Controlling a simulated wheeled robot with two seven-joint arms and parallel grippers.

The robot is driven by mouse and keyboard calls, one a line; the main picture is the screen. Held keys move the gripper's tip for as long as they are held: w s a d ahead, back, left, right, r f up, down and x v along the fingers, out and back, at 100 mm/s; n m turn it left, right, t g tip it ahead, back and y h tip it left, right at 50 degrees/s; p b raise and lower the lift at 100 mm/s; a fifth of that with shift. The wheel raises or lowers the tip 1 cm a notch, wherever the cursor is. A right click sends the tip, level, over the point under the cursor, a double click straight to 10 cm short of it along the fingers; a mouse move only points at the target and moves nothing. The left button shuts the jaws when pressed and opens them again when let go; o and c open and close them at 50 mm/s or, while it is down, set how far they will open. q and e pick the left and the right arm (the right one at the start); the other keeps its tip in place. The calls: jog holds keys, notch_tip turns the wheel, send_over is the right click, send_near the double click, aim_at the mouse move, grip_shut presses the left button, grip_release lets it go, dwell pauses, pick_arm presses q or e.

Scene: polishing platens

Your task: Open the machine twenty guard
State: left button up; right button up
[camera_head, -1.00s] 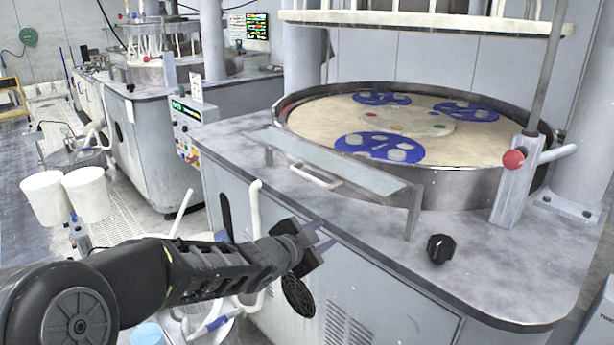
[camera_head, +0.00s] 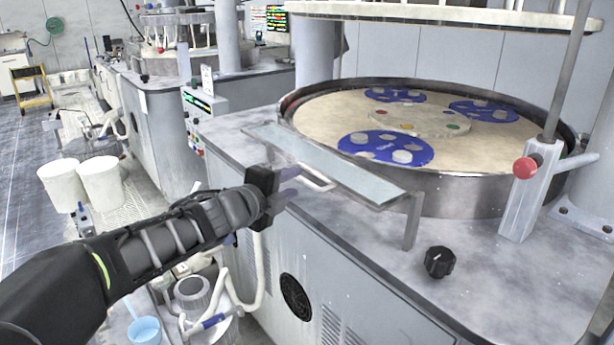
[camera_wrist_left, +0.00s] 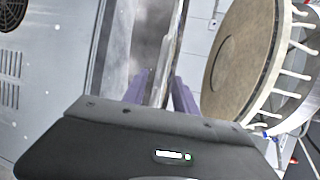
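The guard is a long, flat, translucent panel (camera_head: 335,165) along the front of the round polishing machine, carried on metal legs. A pale bar handle (camera_head: 318,182) sits on its front side. My left gripper (camera_head: 291,184) is just left of the handle, in front of the panel. Its two purple fingers are apart. In the left wrist view the fingers (camera_wrist_left: 160,90) stand on either side of a narrow strip, which looks like the guard (camera_wrist_left: 172,45) seen nearly edge-on. I cannot tell whether they touch it. My right gripper is not in view.
The platen (camera_head: 330,118) with blue discs lies behind the guard. A black knob (camera_head: 439,262) stands on the counter at the front right, and a red ball-ended lever (camera_head: 524,168) is farther right. White buckets (camera_head: 100,180) stand on the floor at left.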

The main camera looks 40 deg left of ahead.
pick_arm(q)
jog(key=b+x, duration=0.1)
jog(key=x, duration=0.6)
jog(key=shift+w+b, duration=0.35)
jog(key=shift+b, duration=0.05)
jog(key=shift+f, duration=0.15)
jog(key=shift+f, duration=0.1)
grip_shut()
jog(key=shift+f, duration=0.1)
